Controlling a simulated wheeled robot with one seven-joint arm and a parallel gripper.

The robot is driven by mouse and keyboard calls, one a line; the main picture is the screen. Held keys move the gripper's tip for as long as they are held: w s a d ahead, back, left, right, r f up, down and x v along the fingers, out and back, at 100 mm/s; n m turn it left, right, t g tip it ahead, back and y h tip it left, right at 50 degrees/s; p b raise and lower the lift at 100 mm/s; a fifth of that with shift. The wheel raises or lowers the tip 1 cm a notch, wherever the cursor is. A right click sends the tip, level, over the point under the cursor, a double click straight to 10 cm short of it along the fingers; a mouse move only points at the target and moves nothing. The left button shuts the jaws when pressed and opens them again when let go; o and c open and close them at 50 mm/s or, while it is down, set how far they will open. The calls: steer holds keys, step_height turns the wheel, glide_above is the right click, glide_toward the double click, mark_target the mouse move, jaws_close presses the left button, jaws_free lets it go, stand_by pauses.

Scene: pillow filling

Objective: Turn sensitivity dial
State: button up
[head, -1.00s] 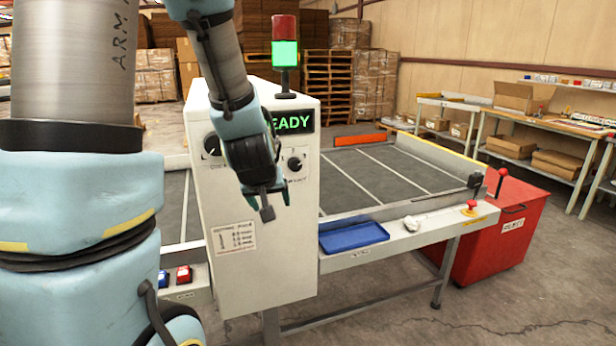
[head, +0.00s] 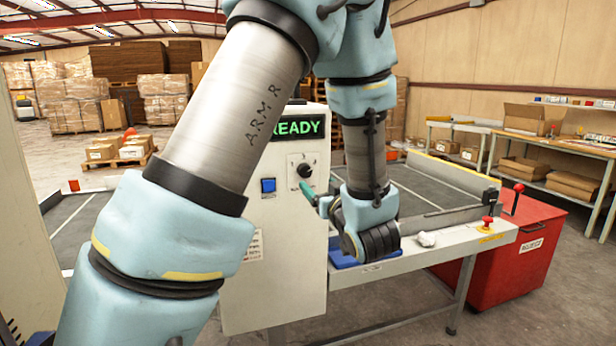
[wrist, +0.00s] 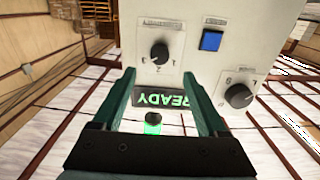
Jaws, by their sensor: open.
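A black dial (head: 305,170) on a small white label plate is on the front of the white control cabinet (head: 285,265), below the green READY display. In the wrist view, turned upside down, this dial (wrist: 160,54) shows between and just beyond the fingertips. A second black dial (wrist: 238,95) is at the right there. In the head view it is hidden behind my arm. The label words are too small to read. My gripper (head: 306,190) is open and empty, with a teal finger close to the first dial. Its two fingers (wrist: 159,76) are apart; contact is not visible.
A blue button (head: 268,185) is beside the dial; it also shows in the wrist view (wrist: 211,40). A blue tray (head: 345,258) lies partly hidden below my wrist. A red-knobbed switch (head: 487,222) and a red reject bin (head: 530,240) are at the right.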

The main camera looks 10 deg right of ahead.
mark_target(306, 173)
steer(key=w, duration=0.3)
steer(key=w+p, duration=0.1)
steer(key=w, duration=0.2)
steer(key=w+a+p, duration=0.1)
steer(key=w, duration=0.2)
jaws_close()
stand_by(0.4)
